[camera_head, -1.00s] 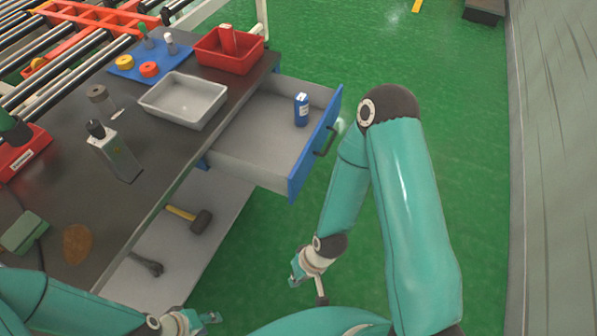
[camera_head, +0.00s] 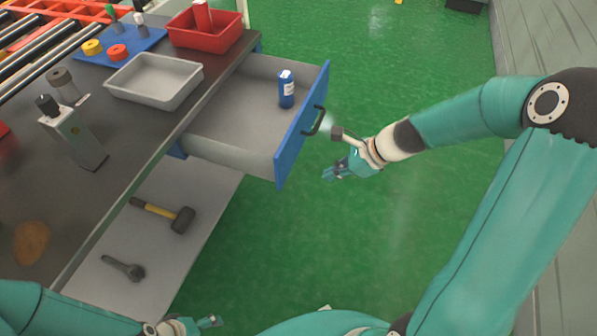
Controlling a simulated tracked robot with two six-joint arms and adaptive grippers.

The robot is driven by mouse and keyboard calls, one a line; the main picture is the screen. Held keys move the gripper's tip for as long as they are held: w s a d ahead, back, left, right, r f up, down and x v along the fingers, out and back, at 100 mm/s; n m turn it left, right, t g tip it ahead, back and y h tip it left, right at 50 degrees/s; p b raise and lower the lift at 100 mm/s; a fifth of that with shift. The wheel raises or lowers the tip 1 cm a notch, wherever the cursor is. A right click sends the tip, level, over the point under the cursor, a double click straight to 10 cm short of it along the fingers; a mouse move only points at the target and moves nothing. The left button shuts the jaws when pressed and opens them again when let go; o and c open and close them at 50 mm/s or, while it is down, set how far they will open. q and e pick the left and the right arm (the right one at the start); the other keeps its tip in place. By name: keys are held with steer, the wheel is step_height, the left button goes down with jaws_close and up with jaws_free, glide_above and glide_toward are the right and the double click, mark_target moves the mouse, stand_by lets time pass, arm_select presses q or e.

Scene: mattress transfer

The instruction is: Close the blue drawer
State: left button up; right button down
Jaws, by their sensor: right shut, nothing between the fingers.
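The blue drawer (camera_head: 290,150) stands pulled out from the right side of the dark workbench. Its blue front carries a black handle (camera_head: 314,121) on the outer face. A blue bottle with a white label (camera_head: 287,90) stands inside the grey drawer. My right gripper (camera_head: 328,175) is shut and empty, to the right of the drawer front near its lower end, apart from it in the picture. My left gripper (camera_head: 213,321) is at the bottom edge, partly shown; its finger opening is unclear.
On the bench are a grey tray (camera_head: 154,82), a red bin (camera_head: 205,38) and a blue board with coloured parts (camera_head: 108,50). A mallet (camera_head: 170,214) and a dark tool (camera_head: 124,268) lie on the lower shelf. Green floor is free right of the drawer.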

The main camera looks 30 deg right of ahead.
step_height(320, 180, up, 3)
steer(key=w+d+m+t, duration=0.1)
steer(key=d+m+t, duration=0.1)
steer(key=b, duration=0.3)
glide_toward(286, 165)
steer(key=s+f+x, duration=0.1)
steer(key=x, duration=0.4)
arm_select(q)
steer(key=shift+f, duration=1.85)
arm_select(e)
steer(key=shift+w+a+r+m+y, duration=0.1)
steer(key=shift+w+a+m+y, duration=0.05)
steer(key=shift+w, duration=0.3)
steer(key=shift+w+a+r+m+y, duration=0.1)
steer(key=shift+w+m+y, duration=0.05)
steer(key=shift+w, duration=0.25)
